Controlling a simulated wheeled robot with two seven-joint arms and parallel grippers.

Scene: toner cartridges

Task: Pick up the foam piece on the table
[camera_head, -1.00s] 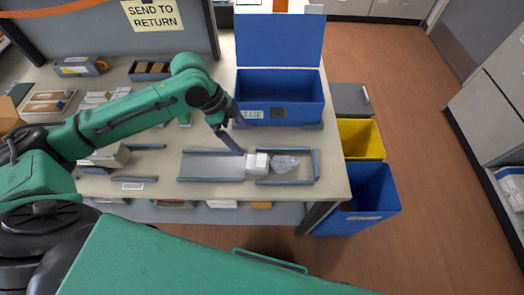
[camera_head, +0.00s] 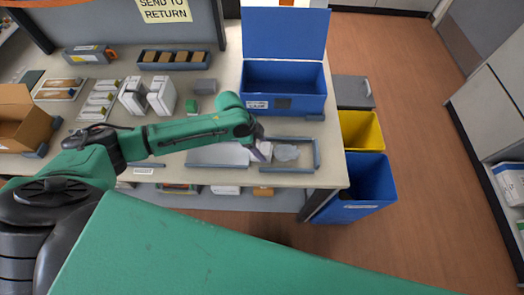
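The foam piece looks to be the small white block (camera_head: 266,148) on the table, at the left end of the framed area on the right. A crumpled clear plastic bag (camera_head: 287,153) lies just right of it. My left gripper (camera_head: 259,154) reaches in from the left, with its dark fingers pointing down at the block's left side and partly covering it. Whether the fingers are open or closed on the block is too small to tell. The block looks to be at table level. My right gripper is out of view.
An open blue box (camera_head: 284,100) stands behind the block. A yellow bin (camera_head: 362,131) and a blue bin (camera_head: 364,190) stand off the table's right edge. White cartons (camera_head: 160,95), a grey-and-brown tray (camera_head: 172,59) and a cardboard box (camera_head: 15,118) occupy the back and left.

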